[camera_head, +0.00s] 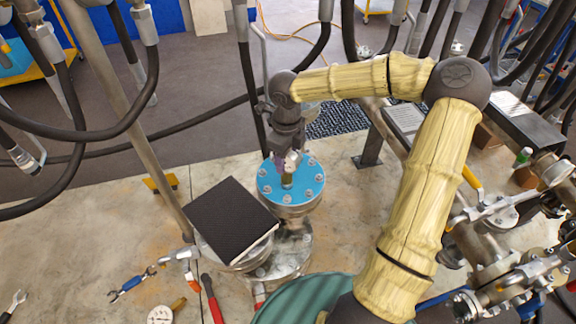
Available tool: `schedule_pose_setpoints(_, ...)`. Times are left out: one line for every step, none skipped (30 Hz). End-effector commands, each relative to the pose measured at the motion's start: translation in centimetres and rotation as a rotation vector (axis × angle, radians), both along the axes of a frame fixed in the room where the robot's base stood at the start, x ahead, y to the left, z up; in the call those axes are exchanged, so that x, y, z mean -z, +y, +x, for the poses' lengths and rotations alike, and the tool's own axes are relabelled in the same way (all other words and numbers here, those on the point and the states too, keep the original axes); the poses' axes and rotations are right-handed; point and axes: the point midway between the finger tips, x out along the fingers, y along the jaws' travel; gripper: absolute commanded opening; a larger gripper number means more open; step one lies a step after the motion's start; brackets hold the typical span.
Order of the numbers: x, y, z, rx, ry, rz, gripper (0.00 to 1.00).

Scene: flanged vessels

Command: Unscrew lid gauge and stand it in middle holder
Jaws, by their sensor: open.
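A vessel with a round blue flanged lid (268,190) stands at the centre, with bolts around the lid's rim. A small brass-coloured fitting (287,181) rises from the lid's middle; it looks like the stem of the lid gauge, whose dial I cannot make out. My gripper (286,165) points down over the lid, open, with its fingertips at or around the top of that fitting. Whether they touch it is too small to tell. I cannot pick out the middle holder or any row of holders in this view.
A black ribbed pad (235,220) with pale edges lies just left of the lid. A round pale dial with a brass stem (161,315), a blue wrench (131,284) and a red-handled tool (211,298) lie lower left. Valves and pipes (505,215) crowd the right.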

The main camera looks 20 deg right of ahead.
Motion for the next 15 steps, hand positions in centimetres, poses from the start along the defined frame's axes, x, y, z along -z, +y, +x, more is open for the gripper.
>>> schedule_pose_setpoints(-0.3,0.0,0.0,0.001,-0.001,0.001,0.51)
schedule_pose_setpoints(-0.5,0.0,0.0,0.001,-0.001,0.001,0.51)
schedule_pose_setpoints(-0.9,0.0,0.0,0.002,-0.001,0.001,0.51)
schedule_pose_setpoints(-1.2,0.0,0.1,0.002,-0.001,0.001,0.51)
schedule_pose_setpoints(-1.6,0.0,0.1,0.002,-0.002,0.002,0.51)
schedule_pose_setpoints(-2.2,0.0,0.1,0.002,-0.001,0.003,0.51)
schedule_pose_setpoints(-2.6,0.0,0.1,0.002,-0.002,0.004,0.51)
schedule_pose_setpoints(-3.2,0.0,0.0,0.002,-0.001,0.004,0.51)
schedule_pose_setpoints(-3.9,0.0,0.1,0.002,-0.001,0.004,0.51)
schedule_pose_setpoints(-4.5,0.0,0.1,0.002,-0.002,0.005,0.51)
schedule_pose_setpoints(-5.0,0.0,0.1,0.002,-0.001,0.003,0.51)
schedule_pose_setpoints(-5.8,0.0,0.1,0.002,-0.001,0.003,0.51)
schedule_pose_setpoints(-6.4,0.0,0.1,0.002,-0.003,0.004,0.51)
schedule_pose_setpoints(-7.0,0.0,0.1,0.002,-0.003,0.003,0.51)
schedule_pose_setpoints(-7.8,0.0,0.1,0.002,-0.003,0.003,0.51)
